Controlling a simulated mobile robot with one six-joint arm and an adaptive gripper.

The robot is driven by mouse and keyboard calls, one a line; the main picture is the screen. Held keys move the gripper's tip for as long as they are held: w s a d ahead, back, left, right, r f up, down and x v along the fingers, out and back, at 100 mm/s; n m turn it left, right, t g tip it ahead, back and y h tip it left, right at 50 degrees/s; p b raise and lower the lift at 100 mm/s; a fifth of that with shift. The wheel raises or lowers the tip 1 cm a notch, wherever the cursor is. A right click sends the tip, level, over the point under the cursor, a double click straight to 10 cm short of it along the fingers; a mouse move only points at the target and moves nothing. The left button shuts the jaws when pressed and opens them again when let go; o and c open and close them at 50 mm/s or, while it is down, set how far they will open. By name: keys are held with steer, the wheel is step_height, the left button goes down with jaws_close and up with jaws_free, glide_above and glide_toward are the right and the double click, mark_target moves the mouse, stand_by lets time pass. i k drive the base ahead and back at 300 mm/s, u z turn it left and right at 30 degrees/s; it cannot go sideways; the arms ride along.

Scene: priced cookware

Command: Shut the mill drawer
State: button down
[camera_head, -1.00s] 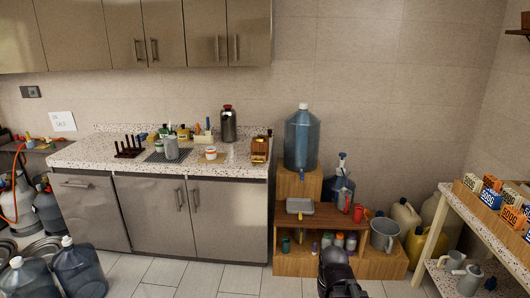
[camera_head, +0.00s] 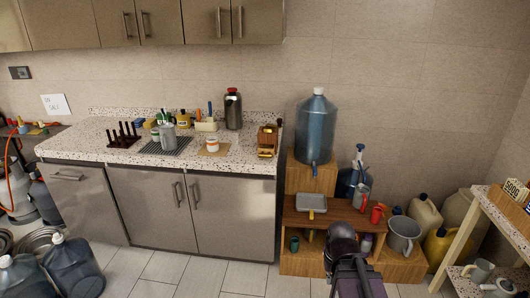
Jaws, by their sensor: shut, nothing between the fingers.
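The mill (camera_head: 267,136) is a small brown wooden box at the right end of the speckled counter (camera_head: 230,158). Its drawer (camera_head: 265,153) shows as a lighter, yellowish piece low on the front. It seems to stick out towards me, but it is too small to tell how far. My dark arm (camera_head: 343,238) rises from the bottom edge, right of the mill and in front of the low wooden shelf. My gripper's fingers do not show in this view.
Left of the mill stand a small white tub (camera_head: 212,145) on a tan mat and a dark flask (camera_head: 233,108). A large blue water bottle (camera_head: 315,125) stands on a wooden stand to the right. Tiled floor (camera_head: 220,275) is clear before the cabinets.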

mark_target(264, 151)
steer(key=z, duration=0.05)
steer(key=i, duration=0.9)
steer(key=z, duration=0.55)
